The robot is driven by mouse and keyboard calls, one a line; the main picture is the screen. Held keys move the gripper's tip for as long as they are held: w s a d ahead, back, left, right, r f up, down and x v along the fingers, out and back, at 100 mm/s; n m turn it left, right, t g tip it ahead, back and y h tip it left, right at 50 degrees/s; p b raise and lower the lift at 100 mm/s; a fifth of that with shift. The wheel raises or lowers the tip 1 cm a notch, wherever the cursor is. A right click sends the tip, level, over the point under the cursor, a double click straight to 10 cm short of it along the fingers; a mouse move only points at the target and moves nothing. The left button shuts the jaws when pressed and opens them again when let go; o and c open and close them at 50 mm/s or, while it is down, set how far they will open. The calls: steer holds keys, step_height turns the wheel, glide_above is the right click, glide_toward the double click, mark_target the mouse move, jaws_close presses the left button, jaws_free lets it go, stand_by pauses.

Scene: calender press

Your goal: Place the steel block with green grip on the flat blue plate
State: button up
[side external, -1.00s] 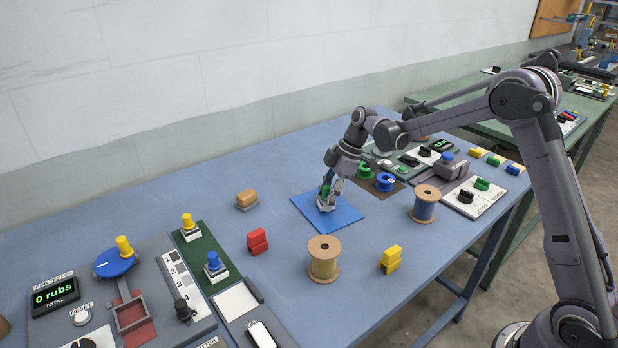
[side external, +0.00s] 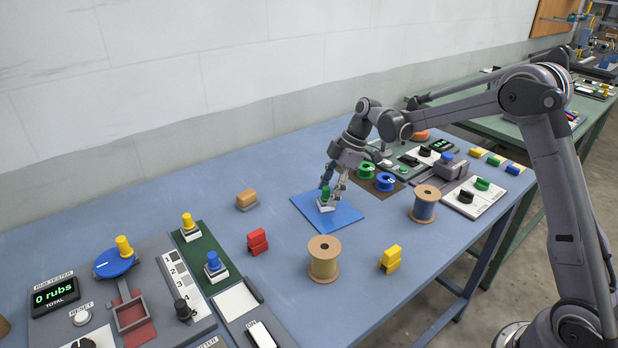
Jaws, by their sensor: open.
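The steel block with green grip (side external: 325,202) stands upright on the flat blue plate (side external: 345,217), near the plate's middle. The plate lies flat on the blue table. My gripper (side external: 334,190) is open, just above and around the upper part of the green grip. Its fingers are spread to either side, and the block's steel base rests below them. I cannot tell whether a finger still touches the grip.
Green and blue spools (side external: 384,181) sit close behind the plate to the right.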

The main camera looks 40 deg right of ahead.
steer(key=v, duration=1)
steer(key=s+a+r+m+t+h, duration=0.1)
steer(key=s+a+r+m, duration=0.15)
steer(key=s, duration=0.25)
steer(key=s+a+r+m+t+h, duration=0.1)
steer(key=s+r+m, duration=0.15)
steer(key=s, duration=0.35)
steer(key=s+a+f+m+t+h, duration=0.1)
steer(key=s+f+m, duration=0.1)
steer(key=s+m, duration=0.2)
steer(key=s+a+f+m+t+h, duration=0.1)
steer(key=s+f+m+t, duration=0.1)
steer(key=s, duration=0.7)
steer(key=shift+s+f+m, duration=0.25)
steer(key=shift+f+m, duration=0.45)
steer(key=shift+m, duration=0.5)
